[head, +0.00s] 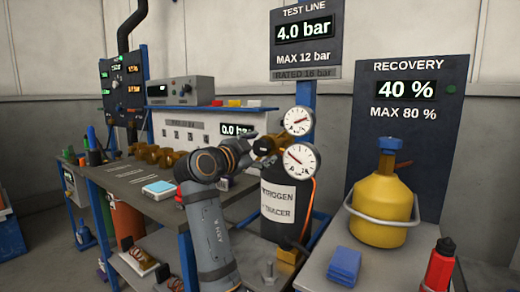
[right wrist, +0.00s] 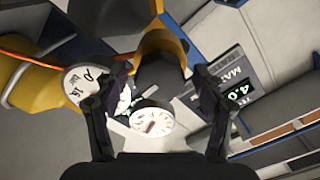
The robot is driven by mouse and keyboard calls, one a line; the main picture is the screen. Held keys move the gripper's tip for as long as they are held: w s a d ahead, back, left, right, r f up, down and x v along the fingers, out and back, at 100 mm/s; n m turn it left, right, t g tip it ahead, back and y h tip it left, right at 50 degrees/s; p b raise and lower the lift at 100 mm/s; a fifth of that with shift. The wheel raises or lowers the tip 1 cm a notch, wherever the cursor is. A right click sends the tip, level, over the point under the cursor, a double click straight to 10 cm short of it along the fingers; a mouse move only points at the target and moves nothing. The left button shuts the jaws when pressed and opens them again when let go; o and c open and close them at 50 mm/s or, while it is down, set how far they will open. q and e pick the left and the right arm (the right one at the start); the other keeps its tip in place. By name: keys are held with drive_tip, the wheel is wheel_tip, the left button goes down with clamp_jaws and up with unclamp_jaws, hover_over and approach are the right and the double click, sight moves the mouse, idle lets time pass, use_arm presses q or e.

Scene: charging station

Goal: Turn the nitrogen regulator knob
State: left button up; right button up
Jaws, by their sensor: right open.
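The black nitrogen cylinder (head: 277,228), labelled as nitrogen tracer, stands between the bench and the side table. Its brass regulator (head: 273,144) carries two round white gauges, an upper one (head: 298,121) and a lower one (head: 301,159). The dark regulator knob (head: 263,147) faces my right gripper (head: 245,150), which is close in front of it. In the right wrist view the right gripper (right wrist: 158,72) is open, with one finger on each side of the dark knob (right wrist: 160,82). I cannot tell whether either finger touches it. My left gripper is not in view.
A yellow recovery cylinder (head: 383,209) stands on the right table with blue blocks (head: 344,265) and a red bottle (head: 439,265). The bench (head: 130,182) at left holds brass fittings. The test line display (head: 304,30) reads 4.0 bar. An orange hose (head: 309,210) runs beside the nitrogen cylinder.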

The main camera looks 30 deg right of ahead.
wheel_tip(320, 180, up, 10)
drive_tip(key=shift+r, duration=0.1)
idle(0.4)
